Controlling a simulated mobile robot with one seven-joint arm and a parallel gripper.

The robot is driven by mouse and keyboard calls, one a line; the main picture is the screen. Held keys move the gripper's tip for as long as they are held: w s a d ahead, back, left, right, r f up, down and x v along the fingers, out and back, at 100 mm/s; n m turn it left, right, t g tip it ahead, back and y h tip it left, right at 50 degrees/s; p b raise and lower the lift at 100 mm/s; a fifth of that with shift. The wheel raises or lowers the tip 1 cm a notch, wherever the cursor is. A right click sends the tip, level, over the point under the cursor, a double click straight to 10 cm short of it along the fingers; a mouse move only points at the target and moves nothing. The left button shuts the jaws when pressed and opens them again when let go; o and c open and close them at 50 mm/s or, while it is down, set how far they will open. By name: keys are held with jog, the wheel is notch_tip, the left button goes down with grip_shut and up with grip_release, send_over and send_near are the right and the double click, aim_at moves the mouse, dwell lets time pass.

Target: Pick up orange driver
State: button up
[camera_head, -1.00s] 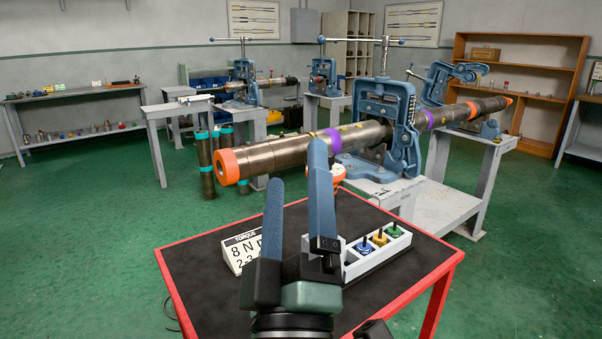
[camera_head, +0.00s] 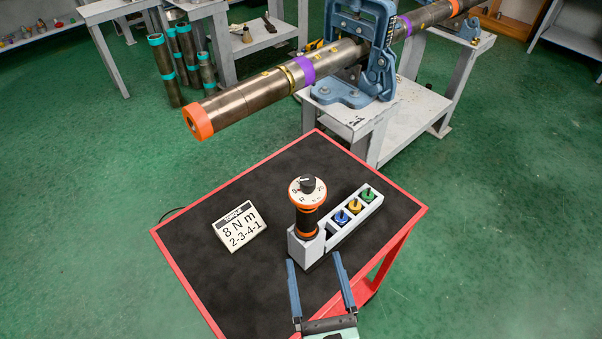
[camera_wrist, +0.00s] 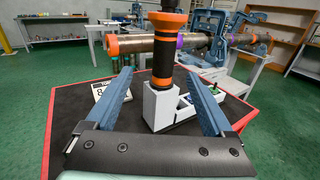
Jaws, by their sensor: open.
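The orange driver (camera_head: 307,208) stands upright in the tall white end of a holder on the black cart top. It has orange bands, a black grip and a round white dial on top with a black knob. It also shows in the wrist view (camera_wrist: 164,65), upright, a little beyond my fingertips and roughly between them in the picture. My gripper (camera_head: 314,262) is open and empty, on the near side of the holder. Its two blue fingers show at left and right in the wrist view (camera_wrist: 159,78). The driver's lower end is hidden in the holder.
The white holder (camera_head: 306,250) also carries blue, yellow and green knobs. A white torque card (camera_head: 239,227) reading 8 Nm lies to the left. The cart has a red rim (camera_head: 186,285). Beyond it, a long pipe (camera_head: 262,90) sits in a blue vise (camera_head: 347,55).

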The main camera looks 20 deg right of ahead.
aim_at(309, 218)
jog(key=p+x, duration=0.2)
jog(key=x, duration=0.5)
jog(key=shift+r, duration=0.15)
jog(key=p+x, duration=0.1)
jog(key=x, duration=0.1)
jog(key=d+p+x, duration=0.1)
jog(key=x, duration=0.1)
jog(key=shift+r, duration=0.2)
jog(key=shift+w+d, duration=0.1)
jog(key=shift+w, duration=0.4)
grip_shut()
jog(key=shift+r, duration=0.15)
